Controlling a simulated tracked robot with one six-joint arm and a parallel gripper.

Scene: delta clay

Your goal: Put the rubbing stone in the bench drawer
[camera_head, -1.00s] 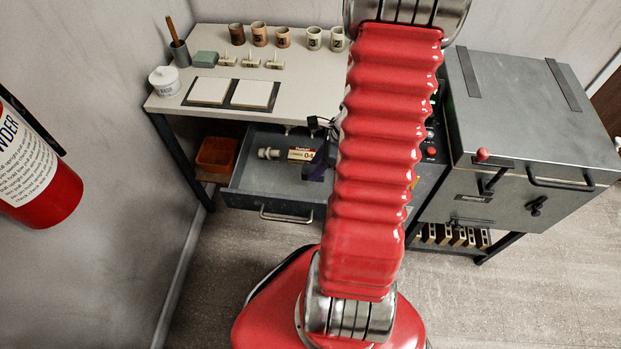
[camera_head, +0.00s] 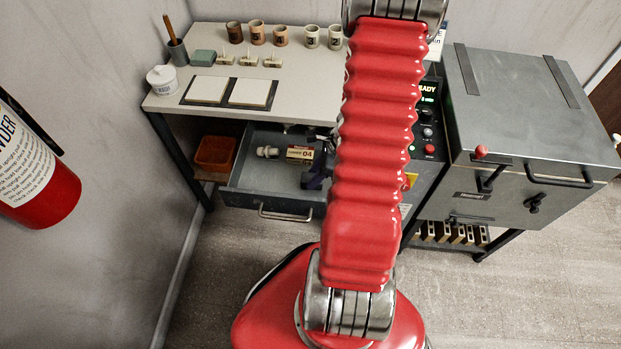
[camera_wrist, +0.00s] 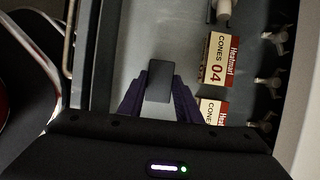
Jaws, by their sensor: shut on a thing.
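The rubbing stone is the dark grey block (camera_wrist: 159,80) in the wrist view. My gripper (camera_wrist: 159,98) has its purple fingers shut on its two sides. Stone and fingers are over the grey floor of the open bench drawer (camera_wrist: 112,50); whether the stone touches that floor I cannot tell. In the head view the drawer (camera_head: 245,199) is pulled out below the bench top. My gripper (camera_head: 317,178) shows there partly, at the drawer's right part, behind my red arm. The stone is hidden in that view.
In the drawer, a cone box (camera_wrist: 217,60), a second box (camera_wrist: 212,111) and several small metal parts (camera_wrist: 270,84) lie right of the stone. A pale cylinder (camera_head: 267,152) lies at the left. The bench top (camera_head: 300,95) holds cups and tiles. A kiln (camera_head: 520,110) stands right.

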